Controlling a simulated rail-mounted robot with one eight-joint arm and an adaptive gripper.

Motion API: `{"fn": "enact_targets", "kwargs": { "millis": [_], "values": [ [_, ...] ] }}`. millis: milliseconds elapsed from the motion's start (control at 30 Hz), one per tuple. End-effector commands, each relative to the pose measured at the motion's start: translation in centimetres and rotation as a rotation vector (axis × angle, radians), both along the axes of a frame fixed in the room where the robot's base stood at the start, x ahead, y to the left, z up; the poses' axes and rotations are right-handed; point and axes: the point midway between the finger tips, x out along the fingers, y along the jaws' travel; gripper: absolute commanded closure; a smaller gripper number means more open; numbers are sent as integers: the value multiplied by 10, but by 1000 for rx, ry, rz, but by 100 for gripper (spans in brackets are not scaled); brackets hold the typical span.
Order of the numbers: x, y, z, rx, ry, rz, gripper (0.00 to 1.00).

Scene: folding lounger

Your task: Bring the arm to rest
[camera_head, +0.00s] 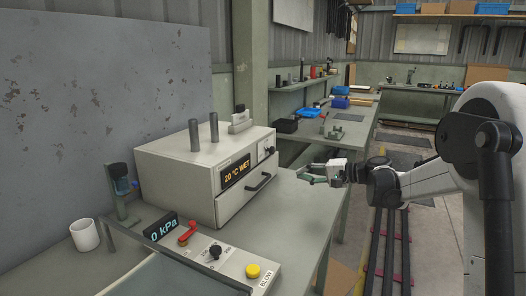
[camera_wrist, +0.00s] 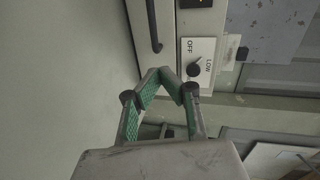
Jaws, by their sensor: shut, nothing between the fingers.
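My gripper (camera_head: 303,174) is at the end of my arm, which reaches in from the right in the head view. It is in the air to the right of the white box-shaped oven unit (camera_head: 170,183), apart from its front. In the wrist view the green-padded fingers (camera_wrist: 160,74) come together at the tips with nothing between them. Beyond them show the unit's black handle (camera_wrist: 153,25) and a knob (camera_wrist: 193,69) on a plate marked OFF and LOW.
The unit's display (camera_head: 237,174) reads "20 °C WET". A control panel (camera_head: 232,262) with a red lever, a knob and a yellow button is in front. A white mug (camera_head: 85,235) stands at left. A bench (camera_head: 355,122) with tools lies behind. The grey tabletop (camera_head: 290,215) below my gripper is clear.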

Motion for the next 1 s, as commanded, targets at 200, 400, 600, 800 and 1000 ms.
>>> {"fn": "enact_targets", "kwargs": {
  "millis": [200,400,600,800,1000],
  "values": [
    [-52,16,30,-168,20,-10,100],
    [-104,23,47,-322,29,-21,100],
    [-159,24,58,-477,27,-28,100],
    [-217,20,64,-633,16,-35,100],
    [-274,9,64,-788,-3,-38,100]
  ]
}}
